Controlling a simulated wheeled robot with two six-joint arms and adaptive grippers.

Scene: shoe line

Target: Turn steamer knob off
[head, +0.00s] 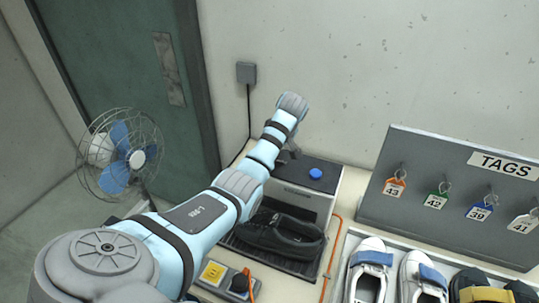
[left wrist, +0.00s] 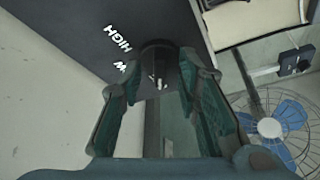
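The steamer (head: 322,199) is a light box with a dark top and a blue button, standing against the back wall. In the left wrist view, its dark panel (left wrist: 70,30) carries white lettering, "HIGH" and a partly hidden word ending in "W". The black knob (left wrist: 158,66) has a white mark and sits between the fingertips of my left gripper (left wrist: 160,72). The fingers are close against both sides of the knob and appear shut on it. In the head view, my left gripper (head: 288,155) is at the steamer's left rear, and the knob is hidden. My right gripper is not in view.
A black shoe (head: 280,236) sits in front of the steamer. A fan (head: 120,155) stands left. An orange cable (head: 331,248) runs along the steamer's right. A TAGS board (head: 460,225) and several shoes are at right.

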